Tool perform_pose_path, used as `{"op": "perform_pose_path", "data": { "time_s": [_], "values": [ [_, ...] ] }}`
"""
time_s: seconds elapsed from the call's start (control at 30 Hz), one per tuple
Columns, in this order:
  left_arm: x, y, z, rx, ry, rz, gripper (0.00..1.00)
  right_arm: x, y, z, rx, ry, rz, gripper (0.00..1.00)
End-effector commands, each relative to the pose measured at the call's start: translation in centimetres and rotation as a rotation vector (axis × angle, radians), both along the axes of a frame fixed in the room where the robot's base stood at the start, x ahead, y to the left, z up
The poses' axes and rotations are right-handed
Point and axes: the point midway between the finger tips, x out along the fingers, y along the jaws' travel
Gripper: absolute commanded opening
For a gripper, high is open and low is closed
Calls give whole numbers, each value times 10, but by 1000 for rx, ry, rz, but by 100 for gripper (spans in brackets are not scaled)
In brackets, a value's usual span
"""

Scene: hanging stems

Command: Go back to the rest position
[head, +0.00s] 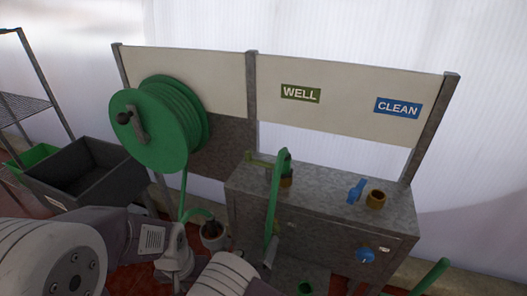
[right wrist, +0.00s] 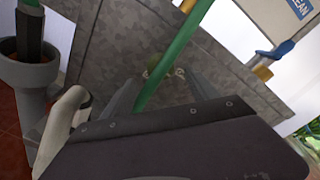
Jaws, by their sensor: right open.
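My right gripper (head: 268,254) is at the lower middle of the head view, in front of the grey metal cabinet (head: 330,222). In the right wrist view its two fingers (right wrist: 165,92) stand apart. A green hose length (head: 275,200) hangs down the cabinet front from the top. In the wrist view this hose (right wrist: 175,55) passes by the fingers; whether it runs between or behind them I cannot tell. An arm of mine comes in from the left, and no left gripper can be made out.
A green hose reel (head: 158,124) hangs at left; its hose drops to a grey cup-like holder (head: 213,238). Signs WELL (head: 300,94) and CLEAN (head: 398,108) are on the back panel. A blue valve (head: 356,190) and brass fitting (head: 377,199) top the cabinet. A dark bin (head: 85,172) stands left.

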Motion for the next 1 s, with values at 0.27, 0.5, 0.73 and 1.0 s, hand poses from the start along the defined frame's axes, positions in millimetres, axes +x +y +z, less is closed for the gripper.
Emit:
{"op": "perform_pose_path", "data": {
  "time_s": [0.27, 0.5, 0.73, 1.0],
  "values": [
    [0, 0, 37, 0, 0, 0, 36, -23, -138, 55, 390, 10, -635, 68],
    [0, 0, 97, 0, 0, 0, 36, -156, -203, 111, 1426, -486, -1935, 68],
    [0, 0, 120, 0, 0, 0, 36, -138, -181, 158, -1709, 983, 2048, 68],
    [0, 0, 119, 0, 0, 0, 36, -132, -181, 162, -1639, 996, 1930, 68]
  ]
}}
